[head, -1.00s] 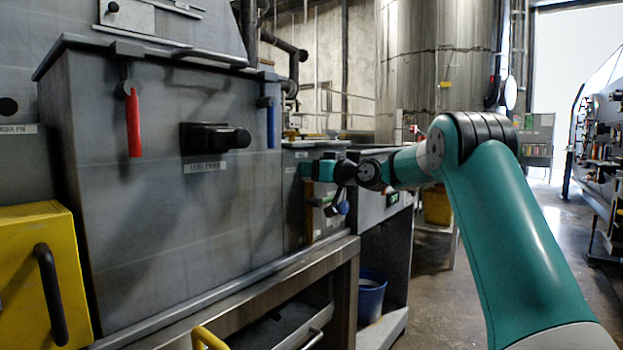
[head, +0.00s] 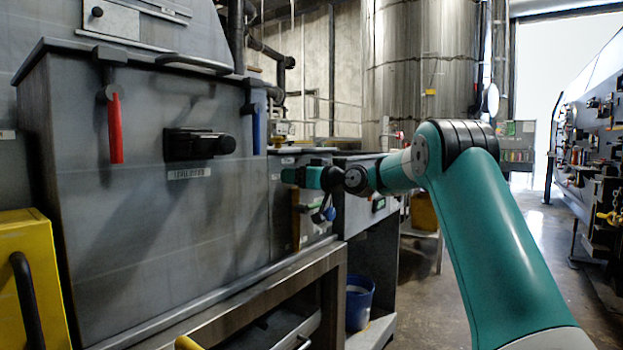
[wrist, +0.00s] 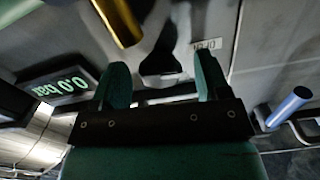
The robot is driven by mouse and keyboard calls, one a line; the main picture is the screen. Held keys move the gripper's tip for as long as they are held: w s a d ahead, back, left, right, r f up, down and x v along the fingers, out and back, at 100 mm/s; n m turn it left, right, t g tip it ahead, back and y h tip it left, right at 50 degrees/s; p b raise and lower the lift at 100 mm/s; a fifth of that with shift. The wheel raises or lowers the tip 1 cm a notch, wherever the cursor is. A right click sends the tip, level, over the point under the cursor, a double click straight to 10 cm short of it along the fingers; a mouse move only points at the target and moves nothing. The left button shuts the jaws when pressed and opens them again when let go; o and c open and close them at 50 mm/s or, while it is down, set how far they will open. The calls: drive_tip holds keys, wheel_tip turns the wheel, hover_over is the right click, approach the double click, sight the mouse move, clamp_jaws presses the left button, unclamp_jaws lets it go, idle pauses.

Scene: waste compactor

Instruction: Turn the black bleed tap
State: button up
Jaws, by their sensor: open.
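In the wrist view a dark tap-like fitting (wrist: 162,58) shows on the grey panel between and beyond my fingertips. In the head view my gripper (head: 290,176) is at the small panel right of the big grey tank, and the tap cannot be made out there.
The tank carries a red handle (head: 116,130), a blue handle (head: 256,130) and a black lever (head: 200,144). A blue bucket (head: 359,303) stands below.

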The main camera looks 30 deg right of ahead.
drive_tip(key=b+v, duration=0.1)
drive_tip(key=v, duration=1.6)
drive_tip(key=shift+r, duration=0.1)
drive_tip(key=a+f+n+g+y, duration=0.1)
drive_tip(key=a+f+g+y, duration=0.2)
drive_tip(key=a, duration=1.1)
drive_tip(key=s+a+f+n+g+h, duration=0.1)
drive_tip(key=s+a+f+g, duration=0.35)
drive_tip(key=a, duration=0.35)
drive_tip(key=s+a+f+n+g, duration=0.1)
drive_tip(key=s+a+f+g, duration=0.2)
drive_tip(key=s+a, duration=0.35)
drive_tip(key=s+a+f+n+g+h, duration=0.1)
drive_tip(key=s+a+f+g+h, duration=0.2)
drive_tip(key=s, duration=0.7)
drive_tip(key=s+a+f+g+h, duration=0.1)
drive_tip(key=s+a+f+g, duration=0.35)
drive_tip(key=s, duration=0.45)
wheel_tip(320, 180, up, 25)
drive_tip(key=t+p, duration=0.1)
drive_tip(key=p, duration=2.5)
drive_tip(key=shift+d+r, duration=0.2)
drive_tip(key=shift+d, duration=0.3)
